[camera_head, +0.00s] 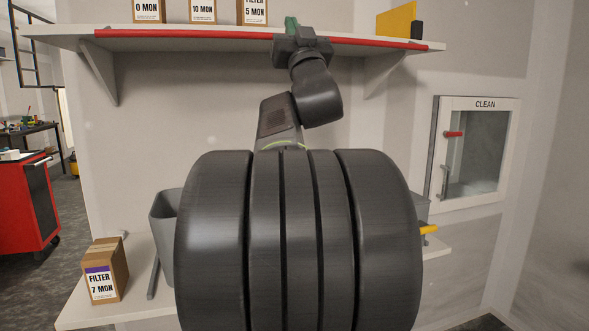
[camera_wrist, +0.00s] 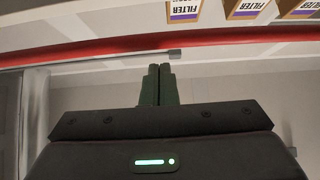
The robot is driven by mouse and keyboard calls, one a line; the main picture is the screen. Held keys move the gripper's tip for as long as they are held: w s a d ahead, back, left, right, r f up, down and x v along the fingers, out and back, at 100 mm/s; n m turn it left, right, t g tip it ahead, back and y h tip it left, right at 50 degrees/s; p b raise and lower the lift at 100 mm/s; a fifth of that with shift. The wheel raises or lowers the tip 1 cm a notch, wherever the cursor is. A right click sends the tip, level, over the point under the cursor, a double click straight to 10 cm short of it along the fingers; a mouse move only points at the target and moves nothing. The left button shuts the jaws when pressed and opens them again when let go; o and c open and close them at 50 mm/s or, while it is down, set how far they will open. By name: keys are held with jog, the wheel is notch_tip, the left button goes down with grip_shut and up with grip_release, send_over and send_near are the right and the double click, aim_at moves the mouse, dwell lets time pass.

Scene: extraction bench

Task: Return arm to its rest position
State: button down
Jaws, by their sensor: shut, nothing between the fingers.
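My gripper (camera_head: 291,24) is raised in front of the wall shelf, near the shelf's red front edge, in the head view. In the wrist view its two green fingers (camera_wrist: 158,84) are together and hold nothing. They point toward the red strip (camera_wrist: 100,53) along the shelf edge. I cannot tell the exact gap between fingertips and shelf. My dark arm fills the middle of the head view and hides much of the bench behind it.
On the shelf (camera_head: 180,43) stand filter boxes (camera_head: 202,11) and a yellow panel (camera_head: 396,22). A box labelled FILTER 7 MON (camera_head: 104,271) sits on the bench (camera_head: 72,313) beside a grey bin (camera_head: 163,220). A CLEAN cabinet (camera_head: 474,150) is on the right wall. A red cart (camera_head: 27,205) stands left.

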jog(key=shift+w+a+f, duration=0.25)
jog(key=shift+w+f, duration=0.15)
jog(key=shift+f, duration=0.35)
